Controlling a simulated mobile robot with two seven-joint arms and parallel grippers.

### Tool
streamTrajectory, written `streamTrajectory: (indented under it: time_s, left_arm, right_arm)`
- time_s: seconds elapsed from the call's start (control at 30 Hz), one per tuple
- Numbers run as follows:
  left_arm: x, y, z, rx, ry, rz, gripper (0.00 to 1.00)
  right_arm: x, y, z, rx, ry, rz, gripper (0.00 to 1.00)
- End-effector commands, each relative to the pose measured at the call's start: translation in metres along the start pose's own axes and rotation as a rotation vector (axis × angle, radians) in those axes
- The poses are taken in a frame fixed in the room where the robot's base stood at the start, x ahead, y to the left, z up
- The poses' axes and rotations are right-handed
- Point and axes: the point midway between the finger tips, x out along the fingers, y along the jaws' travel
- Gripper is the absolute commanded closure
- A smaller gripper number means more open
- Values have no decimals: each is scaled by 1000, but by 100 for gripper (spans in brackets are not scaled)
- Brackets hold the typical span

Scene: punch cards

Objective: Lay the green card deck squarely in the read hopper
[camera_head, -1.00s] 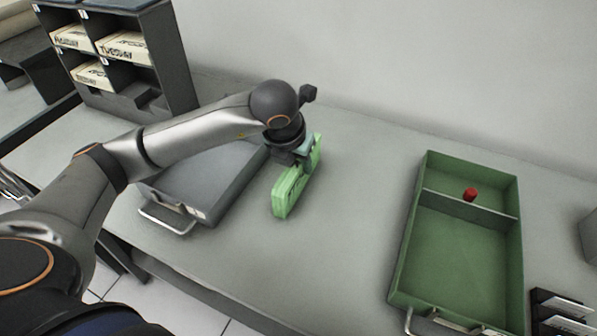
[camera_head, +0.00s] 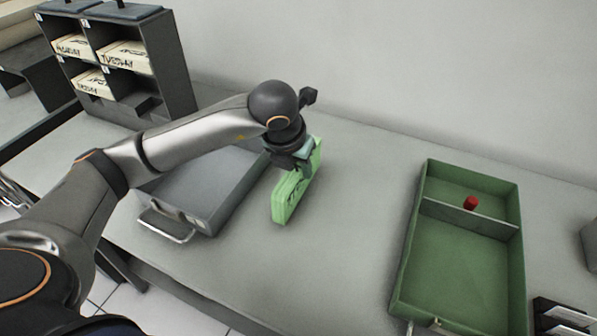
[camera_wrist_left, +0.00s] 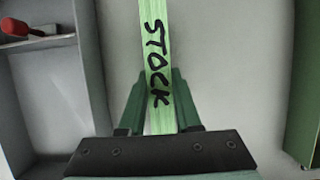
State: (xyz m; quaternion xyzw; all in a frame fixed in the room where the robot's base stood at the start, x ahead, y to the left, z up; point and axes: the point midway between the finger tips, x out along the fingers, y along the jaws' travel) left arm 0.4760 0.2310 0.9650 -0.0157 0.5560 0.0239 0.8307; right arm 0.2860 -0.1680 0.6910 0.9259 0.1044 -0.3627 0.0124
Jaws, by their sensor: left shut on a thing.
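The green card deck (camera_head: 290,196) stands on edge in my left gripper (camera_head: 300,163), between two trays. In the left wrist view the deck's narrow edge (camera_wrist_left: 157,55) carries the handwritten word STOCK, and my left gripper's fingers (camera_wrist_left: 160,105) are shut on it from both sides. I cannot tell whether the deck touches the table. A grey tray (camera_head: 205,208) with a front handle lies to its left, partly behind my arm. A green tray (camera_head: 408,245) with a crosswise divider lies at the right. No label shows which is the read hopper. My right gripper is out of view.
A red knob (camera_head: 471,203) shows at the green tray's divider; another red-ended piece (camera_wrist_left: 15,27) is in the grey tray. A dark rack (camera_head: 176,62) with labelled boxes stands at the back left.

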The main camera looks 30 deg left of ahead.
Motion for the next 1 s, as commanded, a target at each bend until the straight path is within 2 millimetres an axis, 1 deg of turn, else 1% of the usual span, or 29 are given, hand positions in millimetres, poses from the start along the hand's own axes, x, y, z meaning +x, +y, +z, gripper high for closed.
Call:
streamTrajectory:
  time_s: [0.1,0.17,0.27,0.4,0.5,0.6,0.8,1.0]
  left_arm:
    - [-19,-1,10,0,-12,-3,100]
    - [-33,-5,5,4,-10,-5,100]
    - [-59,-12,-2,4,-12,-6,100]
    - [-96,-20,-12,5,-13,-4,100]
    - [-112,-29,-31,8,-10,-3,100]
    - [-131,-35,-44,5,-10,1,100]
    - [-150,-46,-64,3,-8,-2,100]
    - [-158,-50,-73,1,-5,-2,100]
  right_arm:
    - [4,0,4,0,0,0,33]
    - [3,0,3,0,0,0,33]
    - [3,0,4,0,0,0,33]
    - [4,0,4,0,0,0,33]
    - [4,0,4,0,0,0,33]
    - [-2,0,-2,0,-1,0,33]
    - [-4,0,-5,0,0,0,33]
    - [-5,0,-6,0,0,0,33]
